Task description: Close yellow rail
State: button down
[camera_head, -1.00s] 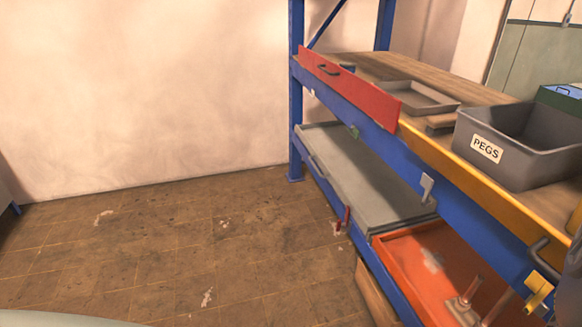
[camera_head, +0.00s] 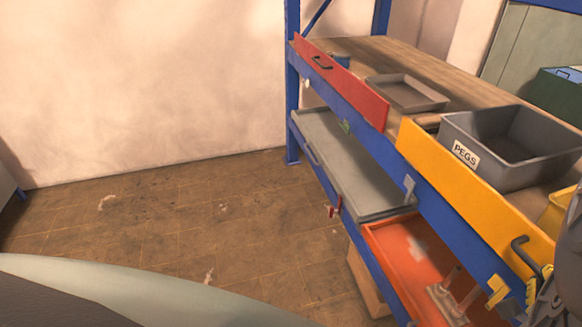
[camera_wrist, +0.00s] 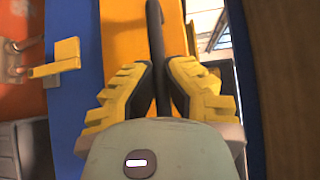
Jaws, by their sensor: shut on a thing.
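The yellow rail (camera_head: 455,180) is a long panel along the front edge of the top shelf. It stands up from the edge, with its face towards me, and hides the lower part of the bin behind it. Its black handle (camera_head: 520,248) is near its right end. My gripper (camera_head: 542,288) is at this handle at the lower right. In the wrist view my gripper (camera_wrist: 162,88) has its yellow fingers shut on the black handle (camera_wrist: 156,40), and the rail (camera_wrist: 122,32) fills the area left of the handle.
A red rail (camera_head: 340,85) stands upright farther along the same edge. A grey PEGS bin (camera_head: 520,135) and a grey tray (camera_head: 405,93) sit on the shelf. A yellow latch (camera_head: 497,290) and a grey latch (camera_head: 409,188) stick out from the blue beam. The floor (camera_head: 180,215) left is clear.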

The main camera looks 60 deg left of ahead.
jog(key=shift+w+f, duration=0.1)
jog(key=shift+f, duration=0.05)
jog(key=c, duration=1.3)
grip_release()
jog(key=shift+w+d, duration=0.1)
jog(key=shift+w, duration=0.05)
jog(key=shift+c, duration=0.2)
jog(key=o, duration=0.3)
jog(key=shift+o, duration=0.2)
